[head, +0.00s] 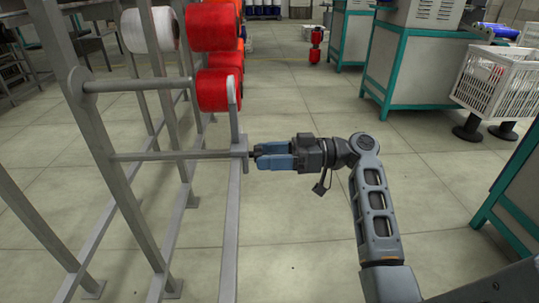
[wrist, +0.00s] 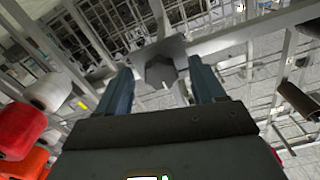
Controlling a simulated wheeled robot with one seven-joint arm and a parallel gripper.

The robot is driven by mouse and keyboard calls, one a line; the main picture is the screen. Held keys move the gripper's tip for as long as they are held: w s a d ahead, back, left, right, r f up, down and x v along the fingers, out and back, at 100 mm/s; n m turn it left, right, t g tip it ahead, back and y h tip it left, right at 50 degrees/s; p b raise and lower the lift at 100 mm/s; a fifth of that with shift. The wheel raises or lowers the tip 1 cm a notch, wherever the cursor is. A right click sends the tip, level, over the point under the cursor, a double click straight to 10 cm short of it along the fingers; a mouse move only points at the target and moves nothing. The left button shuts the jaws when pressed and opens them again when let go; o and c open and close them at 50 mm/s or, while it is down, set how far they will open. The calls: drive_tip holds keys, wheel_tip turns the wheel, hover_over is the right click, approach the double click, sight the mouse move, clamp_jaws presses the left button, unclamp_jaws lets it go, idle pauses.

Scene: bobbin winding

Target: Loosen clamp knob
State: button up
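The clamp knob (wrist: 160,72) is a dark faceted knob on a grey metal plate (wrist: 172,48) in the wrist view. In the head view, the clamp (head: 239,145) sits at the end of a horizontal bar, and the knob is mostly hidden by the fingers. My gripper (head: 257,156) points left at the clamp, with its blue fingers close to it. In the wrist view my gripper (wrist: 160,66) is open, with one finger on each side of the knob and a visible gap on both sides. It holds nothing.
Grey rack posts and bars (head: 120,84) stand at the left. Red spools (head: 213,27) and a white spool (head: 150,30) hang on the rack above the clamp. Teal-framed machines (head: 415,65) and a white crate (head: 496,80) stand at the right. The floor between is clear.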

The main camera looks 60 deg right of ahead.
drive_tip(key=p+v, duration=0.2)
drive_tip(key=v, duration=0.5)
drive_tip(key=shift+s+d, duration=0.25)
drive_tip(key=shift+s, duration=0.05)
idle(0.5)
